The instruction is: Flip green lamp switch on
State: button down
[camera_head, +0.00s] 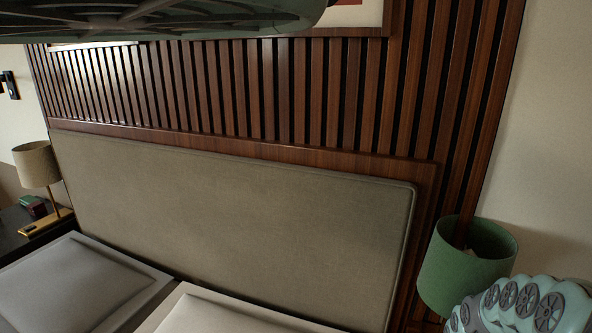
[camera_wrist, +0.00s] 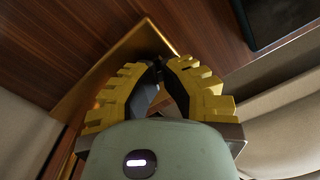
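The green lamp's shade (camera_head: 466,265) stands at the right in the head view, beside the headboard. Its base and switch are hidden there, partly behind my own arm at the lower right corner. In the wrist view, my gripper (camera_wrist: 158,65) has yellow ridged fingers whose tips come together, with nothing seen between them. Just beyond the tips is a flat, gold-coloured plate (camera_wrist: 120,62) with a corner, on or against brown wood; it looks like a lamp base. I cannot make out the switch, or whether the fingertips touch the plate.
A beige lamp (camera_head: 36,165) with a gold base stands on a dark nightstand (camera_head: 15,222) at the far left. A grey padded headboard (camera_head: 235,225) and pillows (camera_head: 75,285) fill the middle. Slatted wood panelling (camera_head: 290,90) covers the wall. A dark object (camera_wrist: 280,20) is at the wrist view's upper right.

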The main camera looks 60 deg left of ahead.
jog(key=shift+f, duration=0.2)
jog(key=shift+r, duration=0.15)
jog(key=shift+r+p, duration=2.75)
jog(key=shift+r, duration=0.7)
